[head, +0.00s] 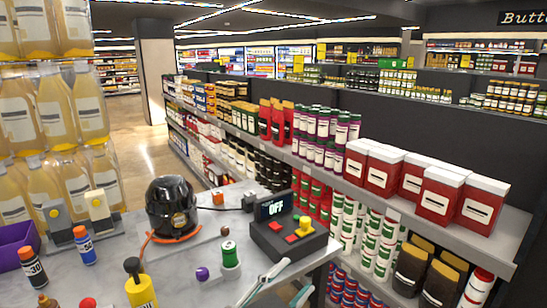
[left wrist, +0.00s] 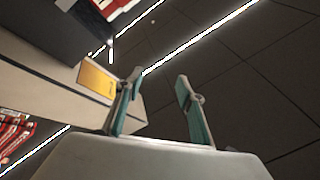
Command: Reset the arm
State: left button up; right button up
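My left gripper (head: 294,276) is at the bottom edge of the head view, in front of the table's right edge and below the control box. In the left wrist view, its two teal-and-grey fingers (left wrist: 159,80) stand apart with nothing between them, and it faces the dark ceiling. It is open and empty. My right gripper is not in view. A black dome-shaped vacuum pump (head: 172,205) stands on the table with an orange hose around its base. To its right is a black control box (head: 288,240) with red and yellow buttons and a display (head: 274,206) reading OFF.
Large yellow bottles (head: 45,110) stand at left. Stocked shelves (head: 370,195) run along the right, close beside the table.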

pick_arm(q)
jog(key=s+a+f+n+t+y, duration=0.1)
jog(key=a+f+n+y, duration=0.45)
jog(key=f, duration=0.45)
jog(key=a+f+n+y, duration=0.5)
jog(key=a+f+y, duration=0.15)
jog(key=f, duration=0.45)
jog(key=s+a+f+n+g+y, duration=0.1)
jog(key=s+a+f+n+g, duration=0.1)
jog(key=s+a+f, duration=0.3)
jog(key=s+a+f+n+g+y, duration=0.2)
jog(key=s+a+f, duration=0.4)
jog(key=f, duration=0.5)
jog(key=s, duration=0.2)
jog(key=shift+s+a+f+g+y, duration=0.15)
jog(key=shift+s+f+g+y, duration=0.15)
jog(key=shift+f, duration=0.1)
